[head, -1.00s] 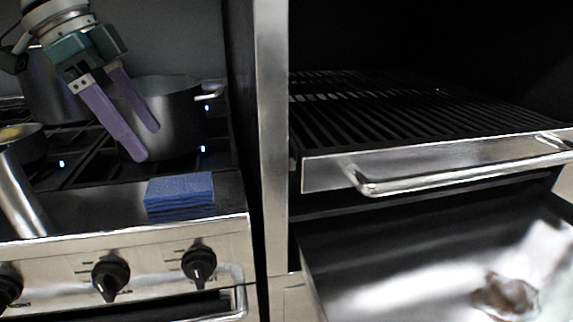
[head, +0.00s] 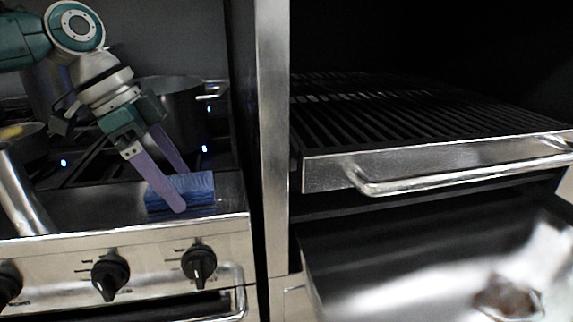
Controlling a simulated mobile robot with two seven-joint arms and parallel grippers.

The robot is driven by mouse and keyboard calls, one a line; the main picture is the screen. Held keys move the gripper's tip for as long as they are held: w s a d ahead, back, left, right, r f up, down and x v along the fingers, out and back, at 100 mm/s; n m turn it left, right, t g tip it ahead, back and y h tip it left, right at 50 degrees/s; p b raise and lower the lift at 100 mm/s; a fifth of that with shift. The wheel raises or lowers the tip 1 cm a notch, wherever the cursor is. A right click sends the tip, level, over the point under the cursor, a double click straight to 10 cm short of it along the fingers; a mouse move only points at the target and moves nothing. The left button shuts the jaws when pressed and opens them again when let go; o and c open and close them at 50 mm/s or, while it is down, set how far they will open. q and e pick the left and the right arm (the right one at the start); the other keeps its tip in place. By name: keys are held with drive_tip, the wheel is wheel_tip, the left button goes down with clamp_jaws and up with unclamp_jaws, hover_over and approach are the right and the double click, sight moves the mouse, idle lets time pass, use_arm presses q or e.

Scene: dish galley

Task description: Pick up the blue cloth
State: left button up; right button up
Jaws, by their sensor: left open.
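The blue cloth (head: 200,190) is a small folded stack on the steel front ledge of the stove (head: 95,212). My left gripper (head: 184,192) comes down from the upper left with its two purple fingers apart. The near finger crosses in front of the cloth and hides part of its left side. The far finger reaches toward the cloth's back edge. I cannot tell whether the fingers touch the cloth. My right gripper is not in view.
A large pot (head: 182,110) stands on the burners behind the cloth. A pan (head: 22,190) has its handle over the ledge at left. Knobs (head: 198,264) line the stove front. A steel post (head: 271,140) and an oven rack (head: 430,130) with a handle are at right.

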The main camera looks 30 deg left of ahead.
sight(176, 184)
use_arm(q)
drive_tip(key=shift+f, duration=0.25)
drive_tip(key=shift+c, duration=0.2)
drive_tip(key=c, duration=1.3)
drive_tip(key=shift+o, duration=0.2)
drive_tip(key=shift+r, duration=0.1)
wheel_tip(176, 184, up, 20)
drive_tip(key=p, duration=0.3)
drive_tip(key=shift+r, duration=0.2)
